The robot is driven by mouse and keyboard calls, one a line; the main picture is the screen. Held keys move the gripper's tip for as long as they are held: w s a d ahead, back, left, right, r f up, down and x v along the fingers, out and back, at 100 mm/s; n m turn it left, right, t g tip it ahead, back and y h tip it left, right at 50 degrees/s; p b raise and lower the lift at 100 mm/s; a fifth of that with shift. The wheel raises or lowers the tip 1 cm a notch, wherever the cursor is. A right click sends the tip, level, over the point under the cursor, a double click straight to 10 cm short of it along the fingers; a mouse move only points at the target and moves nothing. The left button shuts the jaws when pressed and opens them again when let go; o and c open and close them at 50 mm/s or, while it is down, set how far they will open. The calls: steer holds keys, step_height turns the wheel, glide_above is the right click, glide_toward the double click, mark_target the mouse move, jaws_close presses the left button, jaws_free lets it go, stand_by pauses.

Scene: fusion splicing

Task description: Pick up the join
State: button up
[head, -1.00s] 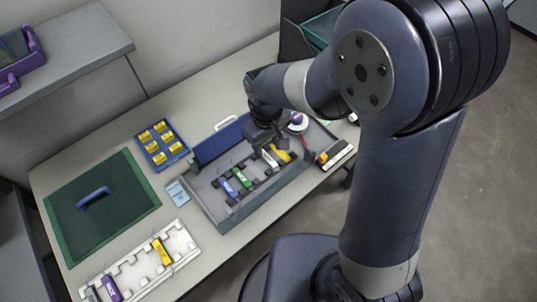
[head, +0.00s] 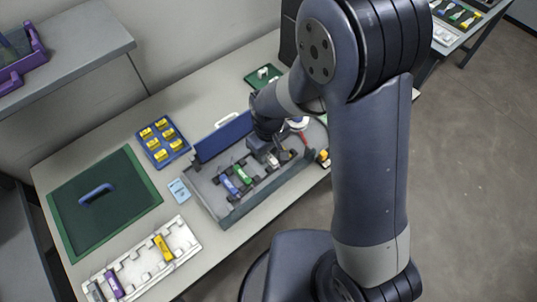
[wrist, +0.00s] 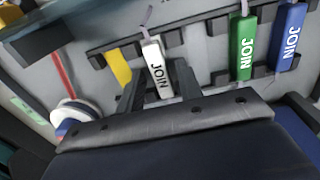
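A white join (wrist: 157,68) marked "JOIN" lies in a dark rack, close ahead of my gripper in the wrist view. My gripper (wrist: 160,88) has one dark finger on each side of it. The fingers look apart, with the white join between them, not clearly pressed on it. A green join (wrist: 242,48) and a blue join (wrist: 288,38) lie to its right in the wrist view. A yellow join (wrist: 119,66) lies to its left, partly hidden. In the head view the green join (head: 241,175) and blue join (head: 229,186) sit in the open case (head: 232,214).
A white tray (head: 140,268) holds a yellow and a purple piece. A blue tray (head: 162,142) holds several yellow pieces. A green mat (head: 125,205) has a blue handle. A round white item (wrist: 78,113) and a red strip lie left of the rack in the wrist view.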

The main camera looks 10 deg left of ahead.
jaws_close()
